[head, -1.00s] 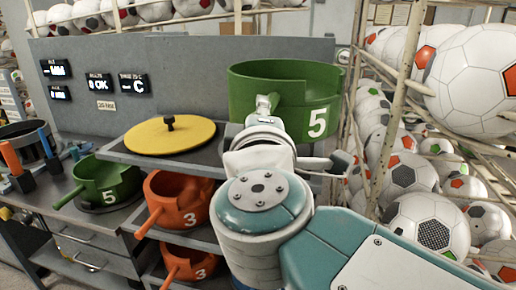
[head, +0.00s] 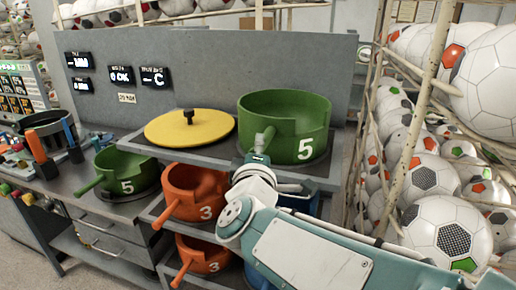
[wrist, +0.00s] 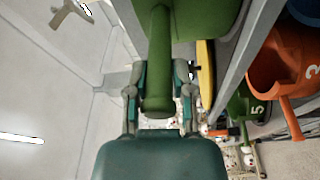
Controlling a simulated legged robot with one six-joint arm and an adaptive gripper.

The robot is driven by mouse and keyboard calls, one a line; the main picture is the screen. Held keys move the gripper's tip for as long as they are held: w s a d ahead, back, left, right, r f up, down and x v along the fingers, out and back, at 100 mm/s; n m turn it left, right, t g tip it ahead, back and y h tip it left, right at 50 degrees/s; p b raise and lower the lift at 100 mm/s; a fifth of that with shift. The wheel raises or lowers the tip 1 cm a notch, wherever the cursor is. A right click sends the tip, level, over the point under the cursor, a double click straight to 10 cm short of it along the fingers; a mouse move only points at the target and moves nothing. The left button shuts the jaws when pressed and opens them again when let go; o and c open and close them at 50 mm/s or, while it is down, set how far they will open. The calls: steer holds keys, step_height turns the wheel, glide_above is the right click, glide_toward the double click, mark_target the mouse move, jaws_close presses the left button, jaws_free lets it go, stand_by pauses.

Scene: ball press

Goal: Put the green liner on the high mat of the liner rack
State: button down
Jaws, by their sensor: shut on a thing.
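A green liner marked 5 (head: 285,115) is at the right end of the rack's top shelf. It is upright, over a dark round mat (head: 322,165) whose edge shows below it. It looks to be on the mat or very close to it. My gripper (wrist: 160,80) is shut on the liner's green handle (wrist: 159,55), which points toward me. The fingertips are partly hidden in the head view. A second green liner marked 5 (head: 127,172) sits on the bench at left. The liner rack (head: 215,152) has orange liners on its lower shelves.
A yellow lid with a black knob (head: 189,126) lies on the top shelf, left of the green liner. Orange liners marked 3 (head: 194,190) stand below. A grey panel (head: 210,70) is behind. A wire cage of footballs (head: 435,190) stands close on the right.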

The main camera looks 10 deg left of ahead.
steer(key=shift+c, duration=2.4)
jaws_free()
steer(key=shift+f, duration=0.1)
steer(key=s+d, duration=0.2)
steer(key=s, duration=1)
steer(key=shift+f, duration=0.35)
steer(key=shift+w+d, duration=0.1)
steer(key=shift+d, duration=0.05)
